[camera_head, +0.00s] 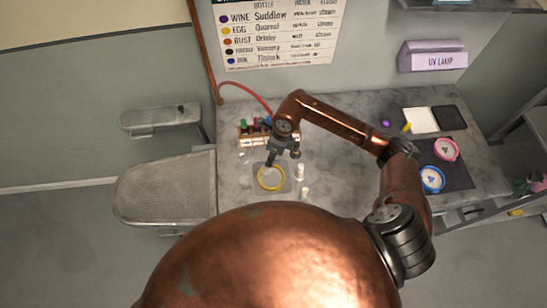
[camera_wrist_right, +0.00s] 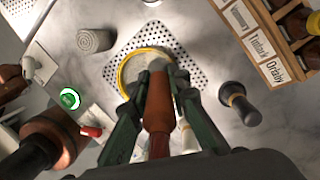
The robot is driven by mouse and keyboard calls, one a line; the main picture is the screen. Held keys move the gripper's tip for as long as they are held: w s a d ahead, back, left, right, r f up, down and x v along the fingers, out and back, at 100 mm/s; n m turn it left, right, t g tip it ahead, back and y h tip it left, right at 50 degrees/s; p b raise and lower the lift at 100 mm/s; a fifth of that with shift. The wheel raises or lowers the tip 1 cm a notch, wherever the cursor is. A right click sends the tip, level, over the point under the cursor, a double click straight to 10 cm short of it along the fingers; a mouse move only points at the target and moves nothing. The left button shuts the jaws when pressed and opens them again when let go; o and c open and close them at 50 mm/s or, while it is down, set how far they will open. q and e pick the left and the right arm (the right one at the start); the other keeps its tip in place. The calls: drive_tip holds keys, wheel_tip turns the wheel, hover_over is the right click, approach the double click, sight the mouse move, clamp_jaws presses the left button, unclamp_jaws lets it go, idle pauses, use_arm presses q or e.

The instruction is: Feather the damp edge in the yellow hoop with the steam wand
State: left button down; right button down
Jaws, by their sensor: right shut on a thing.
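The yellow hoop (camera_head: 260,180) lies on a perforated plate on the grey counter. It also shows in the right wrist view (camera_wrist_right: 122,73), with pale cloth inside and its near edge hidden by my gripper. My right gripper (camera_head: 269,161) is just above the hoop's far side, pointing down. In the right wrist view my right gripper (camera_wrist_right: 158,88) is shut on a brown, rod-like thing (camera_wrist_right: 158,110), seemingly the steam wand, whose far end overlaps the hoop. I cannot tell whether it touches the cloth. No damp edge can be made out. My left gripper is not in view.
A wooden rack (camera_head: 254,139) of bottles stands behind the hoop, with a red hose (camera_head: 246,90) arching beside it. A blue hoop (camera_head: 432,180) and a pink hoop (camera_head: 446,149) lie on a dark mat at right.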

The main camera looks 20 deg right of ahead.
drive_tip(key=shift+a, duration=0.15)
drive_tip(key=shift+s+a, duration=0.25)
drive_tip(key=shift+a, duration=0.3)
drive_tip(key=shift+s+a, duration=0.25)
drive_tip(key=shift+a, duration=0.25)
drive_tip(key=shift+s+a, duration=0.1)
drive_tip(key=shift+s, duration=0.05)
drive_tip(key=shift+s+a, duration=0.3)
drive_tip(key=shift+s, duration=0.2)
drive_tip(key=shift+s+a, duration=0.25)
drive_tip(key=shift+s, duration=0.2)
drive_tip(key=shift+s, duration=0.1)
drive_tip(key=shift+s+d+p, duration=0.1)
drive_tip(key=shift+s+p, duration=0.35)
drive_tip(key=shift+s, duration=0.7)
drive_tip(key=shift+s+d, duration=0.1)
drive_tip(key=shift+s+d, duration=0.75)
drive_tip(key=shift+s, duration=0.1)
